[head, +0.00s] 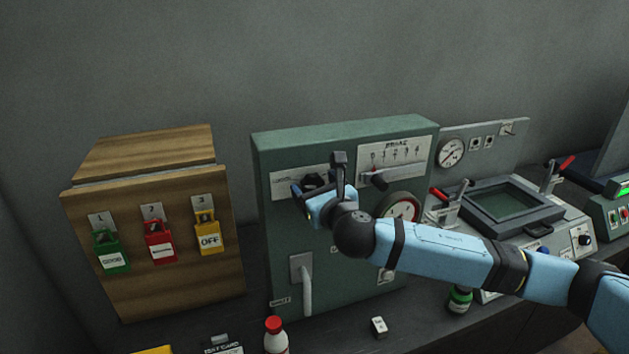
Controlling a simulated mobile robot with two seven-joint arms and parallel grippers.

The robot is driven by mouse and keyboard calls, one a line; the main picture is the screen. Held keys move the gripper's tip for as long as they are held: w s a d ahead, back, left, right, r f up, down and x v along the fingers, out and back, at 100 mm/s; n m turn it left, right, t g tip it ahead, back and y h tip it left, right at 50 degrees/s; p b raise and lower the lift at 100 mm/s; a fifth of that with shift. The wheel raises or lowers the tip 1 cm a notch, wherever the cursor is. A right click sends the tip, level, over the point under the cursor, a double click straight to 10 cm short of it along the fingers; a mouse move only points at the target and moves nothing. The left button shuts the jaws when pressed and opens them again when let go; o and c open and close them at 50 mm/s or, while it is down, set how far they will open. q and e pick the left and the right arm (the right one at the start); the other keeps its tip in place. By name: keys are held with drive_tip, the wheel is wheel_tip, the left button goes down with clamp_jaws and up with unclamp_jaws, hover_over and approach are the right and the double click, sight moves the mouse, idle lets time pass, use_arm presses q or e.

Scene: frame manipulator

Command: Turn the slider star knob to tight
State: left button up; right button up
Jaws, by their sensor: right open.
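A dark knob (314,181), which looks like the star knob, sits on a pale plate (284,178) on the front of the green machine (264,222). My right gripper (319,177) is open at this knob, one finger to its left and the other to its right. I cannot tell whether the fingers touch it. The gripper and wrist hide part of the knob and plate, and any marks there are too small to read. My left gripper is out of view.
Right of the knob is a BRAKE scale (396,155) with a grey lever (376,179), and a round dial (401,208) partly behind my arm. A wooden cabinet (180,268) with coloured tags stands left. A red-capped bottle (275,338) stands in front.

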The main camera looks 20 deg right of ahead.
drive_tip(key=shift+w, duration=0.4)
drive_tip(key=c, duration=0.9)
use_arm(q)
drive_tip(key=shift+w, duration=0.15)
